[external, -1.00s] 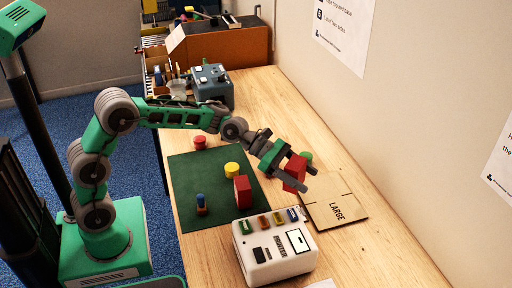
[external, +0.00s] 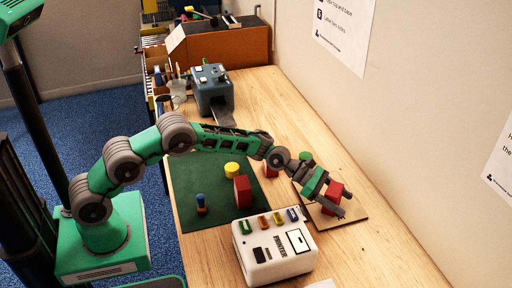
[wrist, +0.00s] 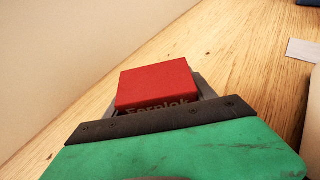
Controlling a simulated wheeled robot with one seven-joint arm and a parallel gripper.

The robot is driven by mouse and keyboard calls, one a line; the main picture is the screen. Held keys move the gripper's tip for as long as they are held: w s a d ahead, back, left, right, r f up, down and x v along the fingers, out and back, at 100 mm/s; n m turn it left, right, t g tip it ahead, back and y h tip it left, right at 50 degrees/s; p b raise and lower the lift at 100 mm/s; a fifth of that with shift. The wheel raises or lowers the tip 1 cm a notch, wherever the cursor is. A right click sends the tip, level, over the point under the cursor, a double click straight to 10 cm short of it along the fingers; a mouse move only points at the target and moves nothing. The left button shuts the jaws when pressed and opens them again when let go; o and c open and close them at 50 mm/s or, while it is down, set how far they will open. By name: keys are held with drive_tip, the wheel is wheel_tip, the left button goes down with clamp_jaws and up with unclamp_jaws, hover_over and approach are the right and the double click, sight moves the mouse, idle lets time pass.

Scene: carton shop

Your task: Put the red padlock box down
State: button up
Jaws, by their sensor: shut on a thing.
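The red padlock box (external: 333,192) is between the fingers of my gripper (external: 337,208), which is shut on it. In the external view it is over the flat brown cardboard marked LARGE (external: 350,220); the arm covers part of the cardboard. I cannot tell whether the box touches the cardboard. In the wrist view the red box (wrist: 155,83) sits beyond the gripper's dark edge, with lettering partly hidden on its near face. Another red box (external: 243,191) stands on the green mat (external: 222,212).
A white printer-like unit (external: 272,255) with coloured blocks stands in front, left of the cardboard. A green round thing (external: 305,156) lies behind my gripper. The wall borders the right; bench is free at front right.

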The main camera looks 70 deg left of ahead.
drive_tip(key=shift+r, duration=0.1)
drive_tip(key=shift+f, duration=0.2)
drive_tip(key=o, duration=1.6)
drive_tip(key=shift+r, duration=0.1)
drive_tip(key=shift+a+r, duration=0.1)
drive_tip(key=shift+r, duration=0.1)
drive_tip(key=v, duration=0.5)
drive_tip(key=b+v, duration=0.1)
drive_tip(key=v, duration=0.5)
drive_tip(key=shift+s+a+f, duration=0.1)
drive_tip(key=shift+s+a, duration=0.15)
drive_tip(key=shift+s, duration=0.1)
drive_tip(key=shift+o, duration=0.4)
